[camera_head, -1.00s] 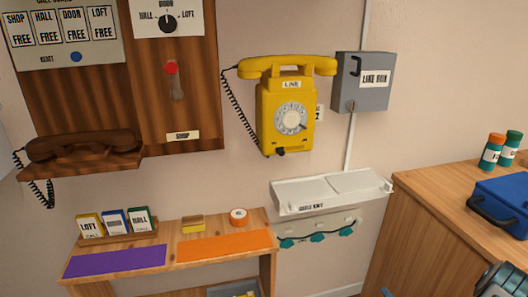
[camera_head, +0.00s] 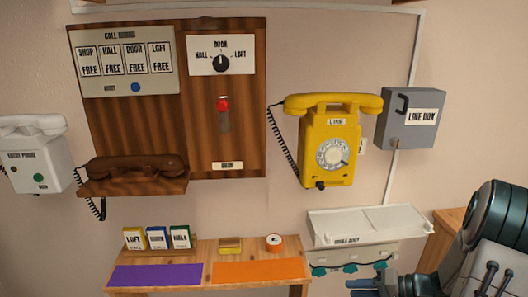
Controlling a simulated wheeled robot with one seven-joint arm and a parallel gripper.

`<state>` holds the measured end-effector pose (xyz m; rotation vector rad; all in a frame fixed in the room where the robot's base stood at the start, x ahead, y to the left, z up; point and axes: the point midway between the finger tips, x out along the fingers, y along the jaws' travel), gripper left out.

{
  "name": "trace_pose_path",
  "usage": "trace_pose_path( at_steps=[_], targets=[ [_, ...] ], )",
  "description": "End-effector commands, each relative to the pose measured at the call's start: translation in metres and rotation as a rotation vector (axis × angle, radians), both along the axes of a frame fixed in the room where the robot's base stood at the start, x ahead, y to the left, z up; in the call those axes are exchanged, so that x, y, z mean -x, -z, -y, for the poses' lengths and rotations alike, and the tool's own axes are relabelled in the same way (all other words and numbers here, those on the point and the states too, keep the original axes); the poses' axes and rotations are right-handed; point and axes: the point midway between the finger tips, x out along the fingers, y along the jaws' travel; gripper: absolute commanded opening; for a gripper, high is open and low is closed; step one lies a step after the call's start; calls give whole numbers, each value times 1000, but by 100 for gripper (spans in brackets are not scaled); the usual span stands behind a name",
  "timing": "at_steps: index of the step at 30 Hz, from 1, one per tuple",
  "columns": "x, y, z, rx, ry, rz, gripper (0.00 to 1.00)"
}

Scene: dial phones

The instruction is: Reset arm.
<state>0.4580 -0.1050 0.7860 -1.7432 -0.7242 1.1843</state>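My arm comes in at the lower right of the head view, with a dark teal and grey link raised in front of the wooden counter. My gripper (camera_head: 366,288) shows only in part at the bottom edge, below the white shelf, and its fingertips are too small and cut off to tell whether they are open or shut. I see nothing clearly held in it. The yellow dial phone (camera_head: 328,152) hangs on the wall with its handset on top. The brown handset (camera_head: 135,167) rests on its wooden ledge.
A white phone (camera_head: 32,155) hangs at the far left. The call board (camera_head: 123,62) and a dial switch (camera_head: 221,62) are on the wooden panel. A grey line box (camera_head: 411,118) and a white shelf (camera_head: 365,226) are at right. Below stands a small table (camera_head: 208,250) with cards and mats.

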Motion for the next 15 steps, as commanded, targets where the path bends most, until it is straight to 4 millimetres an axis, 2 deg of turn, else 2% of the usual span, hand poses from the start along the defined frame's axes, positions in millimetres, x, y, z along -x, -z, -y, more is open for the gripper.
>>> trace_pose_path(
  at_steps=[1,6,15],
  targets=[
    [6,-21,-16,40,-51,-33,33],
    [34,-62,-56,187,-181,-163,33],
    [88,-125,-97,523,-283,-301,33]
  ],
)
